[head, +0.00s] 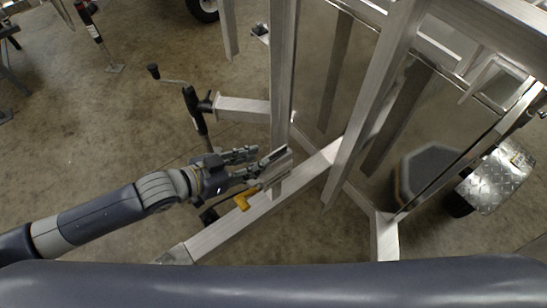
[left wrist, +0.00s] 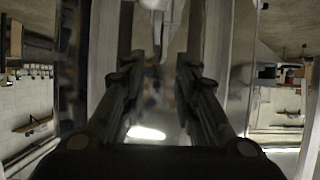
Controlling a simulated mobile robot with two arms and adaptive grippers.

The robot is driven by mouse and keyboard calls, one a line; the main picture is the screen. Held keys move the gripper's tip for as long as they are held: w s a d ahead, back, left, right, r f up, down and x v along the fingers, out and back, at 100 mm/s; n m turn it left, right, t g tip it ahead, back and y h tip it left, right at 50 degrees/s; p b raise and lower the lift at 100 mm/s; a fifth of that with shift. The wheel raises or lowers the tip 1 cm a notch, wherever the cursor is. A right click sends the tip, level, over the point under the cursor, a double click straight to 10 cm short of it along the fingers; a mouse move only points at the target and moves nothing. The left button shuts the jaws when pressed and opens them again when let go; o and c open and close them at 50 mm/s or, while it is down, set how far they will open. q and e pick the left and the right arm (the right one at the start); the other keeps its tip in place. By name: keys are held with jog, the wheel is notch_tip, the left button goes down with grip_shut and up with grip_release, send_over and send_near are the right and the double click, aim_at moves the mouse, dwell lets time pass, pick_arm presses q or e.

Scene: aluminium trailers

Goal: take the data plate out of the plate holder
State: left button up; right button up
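My left gripper (head: 261,164) reaches in from the left to an upright aluminium post. Its two fingers are spread apart; in the left wrist view the gripper (left wrist: 158,65) shows a clear gap between them. A small flat metal piece (head: 277,168) sits at the fingertips against the post in the head view. I cannot tell whether it is the data plate, its holder or both. In the left wrist view a pale part (left wrist: 154,5) lies past the fingertips at the top edge, and no plate can be made out between the fingers. My right gripper is not in view.
The aluminium post (head: 282,70) rises close beside the gripper, from a sloping frame beam (head: 232,222). A yellow fitting (head: 243,201) hangs just below the gripper. A jack with a crank (head: 192,105) stands behind it. The concrete floor (head: 95,125) at left is mostly clear.

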aim_at(272, 154)
pick_arm(q)
jog(key=x, duration=0.5)
jog(key=shift+w, duration=0.2)
grip_shut()
